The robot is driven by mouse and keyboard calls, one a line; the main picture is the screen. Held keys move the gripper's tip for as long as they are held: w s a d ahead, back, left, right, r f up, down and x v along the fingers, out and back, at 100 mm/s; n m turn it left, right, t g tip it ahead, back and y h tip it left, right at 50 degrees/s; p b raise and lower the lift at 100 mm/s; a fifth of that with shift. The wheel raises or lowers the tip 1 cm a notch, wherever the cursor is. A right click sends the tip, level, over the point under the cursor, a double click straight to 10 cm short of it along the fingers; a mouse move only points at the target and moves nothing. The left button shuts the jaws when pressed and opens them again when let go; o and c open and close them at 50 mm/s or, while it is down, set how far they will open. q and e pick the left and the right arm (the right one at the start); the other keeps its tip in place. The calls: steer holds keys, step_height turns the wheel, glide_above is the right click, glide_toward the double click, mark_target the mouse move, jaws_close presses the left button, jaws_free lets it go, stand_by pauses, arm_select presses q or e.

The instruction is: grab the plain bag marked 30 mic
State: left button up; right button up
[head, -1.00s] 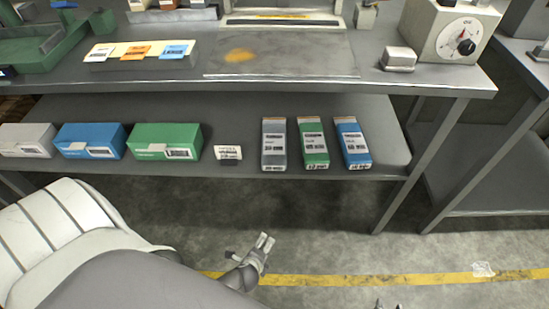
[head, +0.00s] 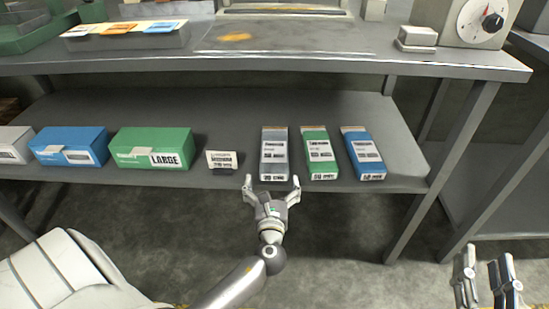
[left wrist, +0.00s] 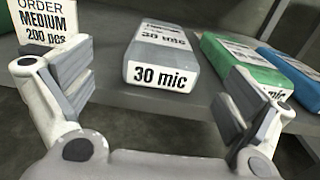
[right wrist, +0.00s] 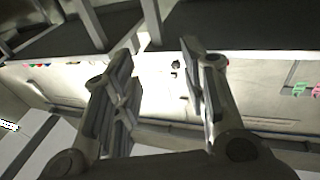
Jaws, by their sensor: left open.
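The plain grey bag (head: 273,152) lies on the lower shelf, its end label reading "30 mic" in the left wrist view (left wrist: 162,58). A green bag (head: 319,152) and a blue bag (head: 362,153) lie to its right; the green one's end label also ends in "mic". My left gripper (head: 271,184) is open just in front of the grey bag's near end, its fingers apart and the bag between and beyond them in the left wrist view. My right gripper (head: 487,268) is open and empty at the lower right, away from the shelf.
An order card (head: 222,160) reading "MEDIUM 200 pcs" stands left of the grey bag. Green (head: 150,147) and blue (head: 68,145) boxes sit further left. The upper tabletop (head: 270,62) overhangs the shelf. A table leg (head: 445,170) stands to the right.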

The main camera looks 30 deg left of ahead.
mark_target(274, 164)
arm_select(q)
steer(key=shift+x, duration=1)
steer(key=shift+w+a+b, duration=0.25)
steer(key=shift+w+b, duration=0.05)
steer(key=shift+w, duration=0.25)
steer(key=b+x, duration=0.1)
steer(key=x, duration=0.2)
steer(key=shift+w, duration=0.3)
steer(key=shift+w+a, duration=0.2)
steer(key=shift+w, duration=0.15)
arm_select(e)
steer(key=s+r+t+y, duration=0.2)
steer(key=r+t, duration=0.3)
steer(key=r, duration=0.3)
steer(key=shift+s+a+r+t, duration=0.15)
steer(key=shift+s+r+t, duration=0.15)
steer(key=shift+s, duration=0.25)
steer(key=shift+f, duration=0.1)
arm_select(q)
steer(key=shift+r, duration=0.1)
steer(key=c, duration=1)
steer(key=shift+c, duration=0.2)
arm_select(e)
steer(key=shift+w+f, duration=0.1)
